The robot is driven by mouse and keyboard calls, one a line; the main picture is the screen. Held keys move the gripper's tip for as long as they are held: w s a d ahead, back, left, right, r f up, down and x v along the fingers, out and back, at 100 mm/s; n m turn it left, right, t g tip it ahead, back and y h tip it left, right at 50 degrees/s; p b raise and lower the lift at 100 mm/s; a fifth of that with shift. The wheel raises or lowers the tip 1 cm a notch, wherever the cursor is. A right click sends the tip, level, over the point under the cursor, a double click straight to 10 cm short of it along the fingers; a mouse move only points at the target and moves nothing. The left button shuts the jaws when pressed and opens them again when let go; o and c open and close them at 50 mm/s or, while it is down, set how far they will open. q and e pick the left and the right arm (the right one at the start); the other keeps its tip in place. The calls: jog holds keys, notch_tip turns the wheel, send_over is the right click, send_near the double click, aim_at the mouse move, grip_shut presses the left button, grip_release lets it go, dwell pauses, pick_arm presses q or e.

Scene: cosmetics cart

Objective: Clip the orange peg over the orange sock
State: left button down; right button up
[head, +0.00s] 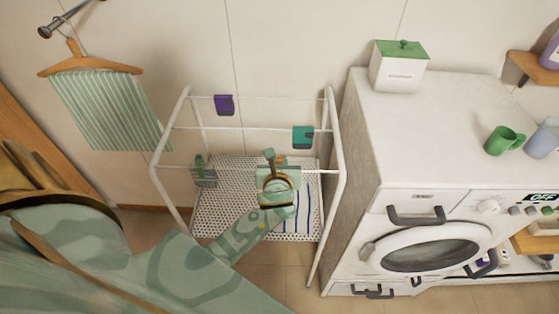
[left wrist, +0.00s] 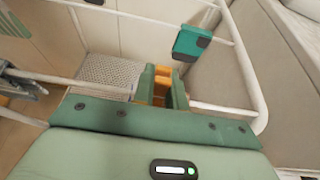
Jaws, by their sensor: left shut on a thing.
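My left gripper (head: 273,160) is at the front rail of the white drying rack (head: 333,140). In the left wrist view its two green fingers (left wrist: 162,88) are shut on a small orange thing (left wrist: 161,86), which looks like the orange peg. Only a speck of orange shows beside the gripper in the head view. I cannot make out the orange sock separately; the gripper may hide it. I cannot tell whether the peg sits over any cloth. My right gripper is not in view.
A purple sock (head: 224,105) and a teal sock (head: 303,136) hang on rails behind. A grey sock (head: 204,180) with a green peg (head: 199,161) hangs left on the front rail. The washing machine (head: 430,236) stands close on the right.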

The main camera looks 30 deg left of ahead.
pick_arm(q)
jog(key=c, duration=1.3)
grip_release()
jog(key=shift+c, duration=0.2)
jog(key=shift+d, duration=0.1)
jog(key=b+v, duration=0.1)
jog(key=v, duration=1.5)
jog(key=shift+s, duration=0.2)
jog(key=shift+r, duration=0.15)
